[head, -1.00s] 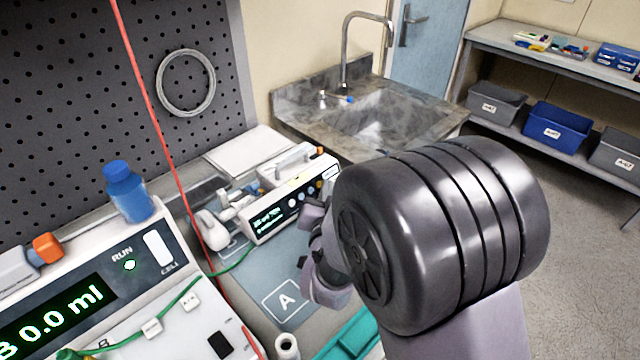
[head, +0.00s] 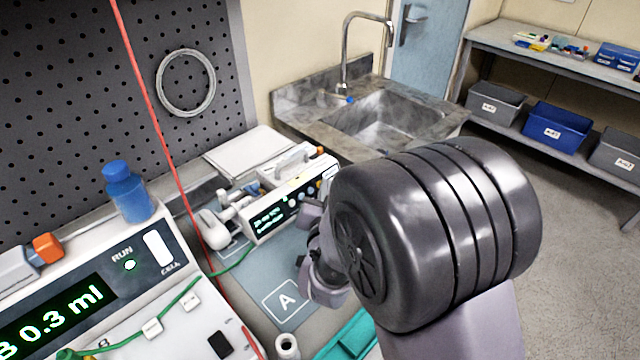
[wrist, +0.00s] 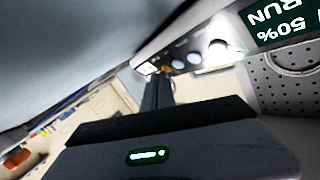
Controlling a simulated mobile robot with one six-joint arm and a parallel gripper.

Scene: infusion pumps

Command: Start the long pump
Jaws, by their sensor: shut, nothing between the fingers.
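A long white pump (head: 285,208) with a dark screen and a row of round buttons stands at the back of the bench. In the wrist view, its screen (wrist: 282,22) appears upside down and reads RUN and 50%. Its buttons (wrist: 193,57) run along the panel beside it. My gripper (wrist: 152,78) is shut and empty, its dark fingers pointing at the end of the button row. I cannot tell whether they touch the panel.
A nearer pump (head: 130,290) at the left shows RUN, a green light and 0.3 ml. Red and green lines cross the bench. A mat marked A (head: 285,300) and a teal tray (head: 348,335) lie in front.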

